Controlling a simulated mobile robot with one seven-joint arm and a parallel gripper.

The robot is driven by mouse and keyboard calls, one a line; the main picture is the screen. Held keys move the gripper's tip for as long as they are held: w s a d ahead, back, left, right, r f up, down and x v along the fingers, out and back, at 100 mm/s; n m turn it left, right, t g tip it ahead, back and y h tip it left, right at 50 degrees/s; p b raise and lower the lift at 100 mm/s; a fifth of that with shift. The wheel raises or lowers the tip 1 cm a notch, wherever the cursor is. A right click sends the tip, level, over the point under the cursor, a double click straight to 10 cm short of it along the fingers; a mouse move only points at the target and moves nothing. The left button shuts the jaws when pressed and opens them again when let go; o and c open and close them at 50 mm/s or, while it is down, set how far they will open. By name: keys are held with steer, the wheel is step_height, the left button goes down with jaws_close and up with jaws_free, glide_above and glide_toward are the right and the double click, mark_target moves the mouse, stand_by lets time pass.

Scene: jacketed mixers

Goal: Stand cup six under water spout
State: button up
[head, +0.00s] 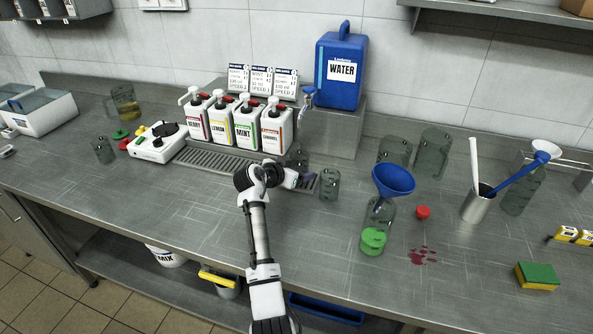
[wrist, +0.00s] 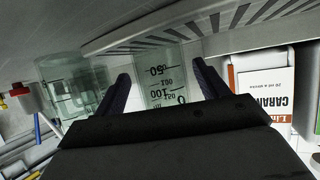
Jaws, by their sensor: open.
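A clear graduated cup (head: 297,156) stands at the right end of the drip tray, roughly below the water spout (head: 308,97), partly hidden by my arm. In the wrist view this cup (wrist: 160,62) sits between the two fingers of my gripper (wrist: 164,88), which is open with a gap beside the cup. My gripper (head: 306,181) is low over the counter in the head view. A second clear cup (head: 329,184) stands just right of it and also shows at the left of the wrist view (wrist: 68,85). I cannot read a six on either cup.
The blue water container (head: 342,72) stands on a steel riser. Several syrup pump bottles (head: 246,127) line the drip tray (head: 207,161). A blue funnel (head: 393,180) in a bottle, a red cap (head: 423,212) and a red spill (head: 423,255) are to the right. The front-left counter is clear.

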steer(key=shift+r, duration=0.25)
steer(key=b+v, duration=0.2)
steer(key=v, duration=1)
steer(key=shift+b, duration=0.3)
steer(key=shift+f, duration=0.15)
